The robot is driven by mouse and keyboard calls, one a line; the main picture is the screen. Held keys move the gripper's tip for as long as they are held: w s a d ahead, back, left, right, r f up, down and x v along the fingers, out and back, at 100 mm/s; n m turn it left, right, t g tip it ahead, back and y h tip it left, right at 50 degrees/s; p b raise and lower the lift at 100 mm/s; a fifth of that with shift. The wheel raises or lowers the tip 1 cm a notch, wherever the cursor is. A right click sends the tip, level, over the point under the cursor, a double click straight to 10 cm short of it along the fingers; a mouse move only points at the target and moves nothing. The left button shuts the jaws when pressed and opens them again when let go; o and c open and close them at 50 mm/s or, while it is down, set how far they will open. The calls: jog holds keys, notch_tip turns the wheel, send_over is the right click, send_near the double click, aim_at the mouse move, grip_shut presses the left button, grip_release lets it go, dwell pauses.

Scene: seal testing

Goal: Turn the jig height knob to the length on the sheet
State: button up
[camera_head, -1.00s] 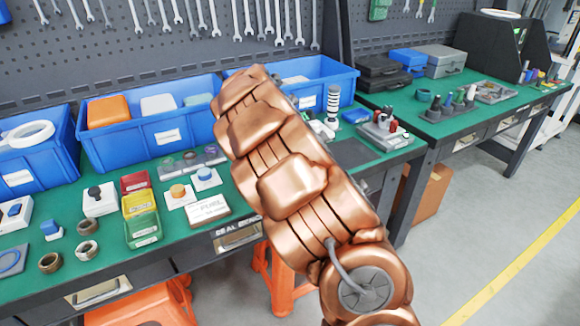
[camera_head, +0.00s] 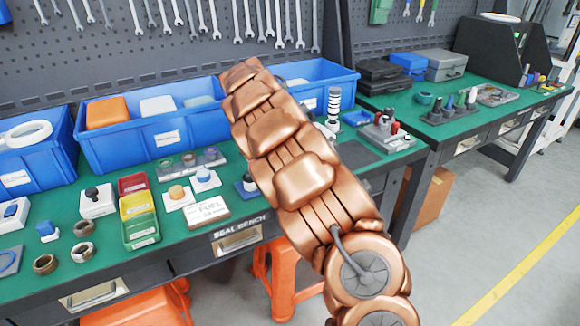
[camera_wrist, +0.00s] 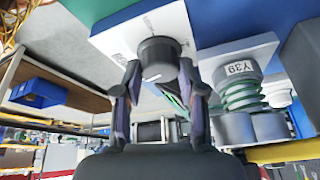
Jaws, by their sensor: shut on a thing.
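In the wrist view, my gripper (camera_wrist: 162,88) has its two fingers on either side of a dark round knob (camera_wrist: 160,52). It is shut on the knob, which stands out from a white block (camera_wrist: 115,42) with small dark marks. In the head view, my copper-coloured arm hides my gripper and the knob. A white card reading "FUEL" (camera_head: 208,211) lies at the bench front; its smaller writing is too small to read.
Blue bins (camera_head: 130,148) line the back of the green bench (camera_head: 105,262). Red, yellow and green trays (camera_head: 140,232), small button blocks and metal rings (camera_head: 84,228) stand at left. A black-and-white striped post (camera_head: 333,105) stands right of my arm. An orange stool (camera_head: 283,290) is below.

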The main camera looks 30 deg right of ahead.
jog(key=o, duration=0.9)
jog(key=shift+v, duration=3.95)
